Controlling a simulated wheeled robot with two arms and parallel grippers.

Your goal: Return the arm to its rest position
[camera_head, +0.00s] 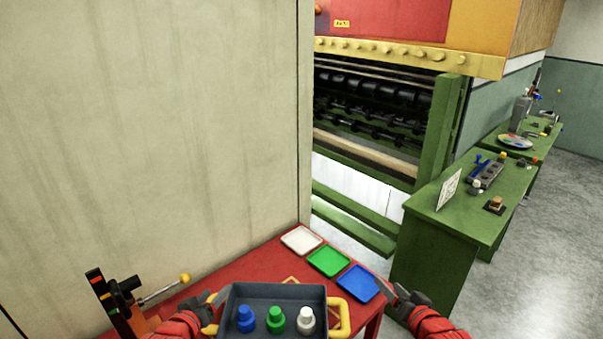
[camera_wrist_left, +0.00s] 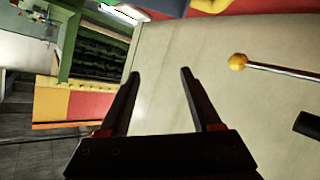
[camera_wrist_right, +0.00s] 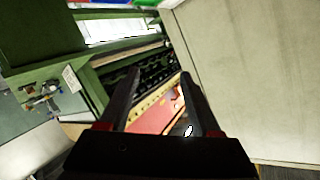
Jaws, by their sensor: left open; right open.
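My left gripper (camera_head: 218,298) is open beside the left edge of a dark grey tray (camera_head: 240,294). The left wrist view shows its jaws (camera_wrist_left: 160,74) with nothing between them. My right gripper (camera_head: 396,292) is open to the right of the tray, near a blue tray. The right wrist view shows its jaws (camera_wrist_right: 160,73) empty too. The dark tray holds a blue spool-like piece (camera_head: 246,320), a green one (camera_head: 276,321) and a white one (camera_head: 306,320), all upright. Its yellow right handle (camera_head: 343,318) is clear of both grippers.
A red table (camera_head: 262,267) bears white (camera_head: 301,240), green (camera_head: 328,261) and blue (camera_head: 359,284) flat trays, all empty. A lever with a yellow knob (camera_head: 185,278) stands left. A pale wall (camera_head: 150,130) rises behind. A green bench (camera_head: 470,217) stands right; floor beyond is open.

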